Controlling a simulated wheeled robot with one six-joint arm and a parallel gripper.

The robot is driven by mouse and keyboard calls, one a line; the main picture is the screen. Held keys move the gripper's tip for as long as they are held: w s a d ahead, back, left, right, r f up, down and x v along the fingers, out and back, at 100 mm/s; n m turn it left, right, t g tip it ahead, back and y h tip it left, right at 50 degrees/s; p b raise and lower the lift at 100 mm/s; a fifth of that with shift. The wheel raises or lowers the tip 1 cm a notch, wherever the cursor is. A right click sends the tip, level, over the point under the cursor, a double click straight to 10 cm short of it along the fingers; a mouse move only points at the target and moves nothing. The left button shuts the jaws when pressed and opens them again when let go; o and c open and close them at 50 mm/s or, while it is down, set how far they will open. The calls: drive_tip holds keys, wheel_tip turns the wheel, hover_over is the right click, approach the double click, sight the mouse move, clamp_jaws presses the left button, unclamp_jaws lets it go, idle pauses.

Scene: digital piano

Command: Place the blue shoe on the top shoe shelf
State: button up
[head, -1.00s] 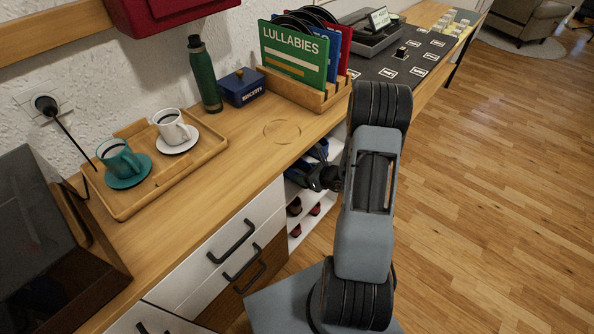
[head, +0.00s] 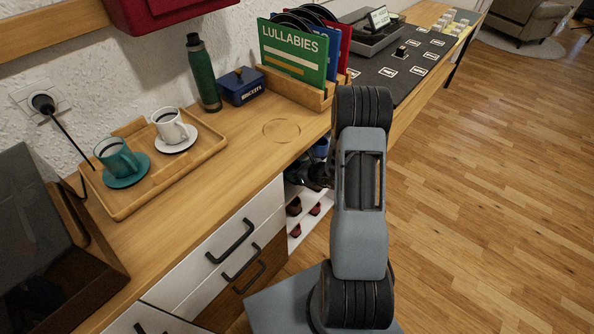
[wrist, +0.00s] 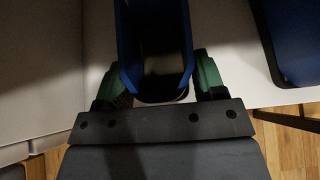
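In the wrist view a blue shoe (wrist: 127,38) points away from me, its dark opening facing the camera. My gripper (wrist: 158,82) has one green-padded finger on each side of its heel end, and both appear to touch it. The gripper looks shut on this shoe. Pale white shelf surface lies around it; I cannot tell whether the sole rests on it. In the head view my gripper (head: 319,175) is at the opening of the white shoe shelf (head: 304,222), under the worktop, partly hidden by my arm. The held shoe is hard to make out there.
Another blue shoe (wrist: 298,38) stands to the right in the wrist view. Dark red shoes (head: 294,207) sit on lower shelves. The worktop (head: 245,160) overhangs the shelf, and drawers (head: 225,245) stand on its left. Wooden floor (head: 480,200) on the right is clear.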

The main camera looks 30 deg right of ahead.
drive_tip(key=o, duration=0.5)
drive_tip(key=shift+c, duration=0.2)
drive_tip(key=shift+r+p, duration=0.2)
drive_tip(key=shift+p, duration=0.15)
drive_tip(key=shift+s+d+r, duration=0.2)
drive_tip(key=shift+s, duration=0.1)
drive_tip(key=s+d, duration=0.2)
drive_tip(key=s, duration=0.4)
drive_tip(key=s+d+r, duration=0.1)
drive_tip(key=s+d, duration=0.2)
drive_tip(key=s, duration=0.3)
drive_tip(key=shift+s+d+p, duration=0.3)
drive_tip(key=shift+s+d, duration=0.05)
